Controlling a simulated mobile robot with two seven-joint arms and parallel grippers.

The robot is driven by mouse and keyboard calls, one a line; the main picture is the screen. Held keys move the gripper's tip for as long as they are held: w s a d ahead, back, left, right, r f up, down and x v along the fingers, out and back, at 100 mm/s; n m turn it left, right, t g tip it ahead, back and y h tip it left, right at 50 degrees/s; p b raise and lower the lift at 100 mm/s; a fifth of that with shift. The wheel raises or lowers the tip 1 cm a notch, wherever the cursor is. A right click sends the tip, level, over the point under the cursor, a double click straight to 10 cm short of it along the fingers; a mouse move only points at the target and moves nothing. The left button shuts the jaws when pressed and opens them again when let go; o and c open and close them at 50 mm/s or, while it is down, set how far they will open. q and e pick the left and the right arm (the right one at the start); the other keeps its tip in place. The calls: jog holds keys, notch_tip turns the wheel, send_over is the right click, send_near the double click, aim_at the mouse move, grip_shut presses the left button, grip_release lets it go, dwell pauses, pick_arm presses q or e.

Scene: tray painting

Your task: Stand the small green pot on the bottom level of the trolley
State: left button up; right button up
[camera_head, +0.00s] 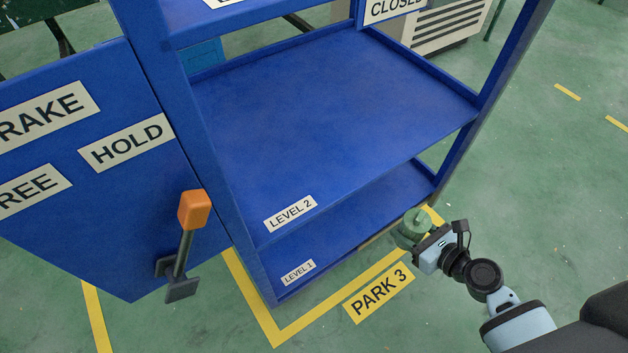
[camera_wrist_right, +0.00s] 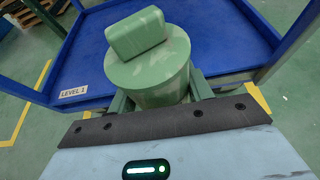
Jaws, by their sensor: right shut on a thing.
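The small green pot (camera_head: 413,228) is held in my right gripper (camera_head: 420,238), just outside the front right of the trolley. In the right wrist view the pot (camera_wrist_right: 150,75) sits between the fingers, with a blocky green knob on top. The blue trolley (camera_head: 330,110) has a bottom level (camera_head: 350,222) labelled LEVEL 1 and a shelf above it labelled LEVEL 2. The bottom level (camera_wrist_right: 85,50) lies beyond the pot in the right wrist view. The visible part of the bottom level is bare; its back is hidden under LEVEL 2. My left gripper is not in view.
An orange-handled brake lever (camera_head: 193,210) stands on the left panel (camera_head: 90,200), which has HOLD and FREE labels. The LEVEL 2 shelf (camera_head: 320,130) overhangs the bottom level. A PARK 3 label (camera_head: 379,292) and yellow lines mark the floor. The green floor at right is mostly clear.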

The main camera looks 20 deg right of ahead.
jog(key=shift+w+a, duration=0.15)
jog(key=shift+a, duration=0.05)
jog(key=w+a, duration=0.2)
jog(key=a, duration=0.1)
jog(key=w+a+f+b, duration=0.1)
jog(key=w+a, duration=0.2)
jog(key=a, duration=0.1)
jog(key=w+a, duration=0.3)
jog(key=a, duration=0.1)
jog(key=shift+a+f, duration=0.15)
jog(key=shift+f, duration=0.1)
jog(key=shift+w+a+b, duration=0.3)
jog(key=f+b, duration=0.3)
jog(key=shift+w+a+f, duration=0.25)
jog(key=shift+a, duration=0.1)
jog(key=shift+f+b, duration=0.15)
jog(key=shift+b, duration=0.15)
jog(key=o, duration=0.7)
jog(key=shift+f, duration=0.1)
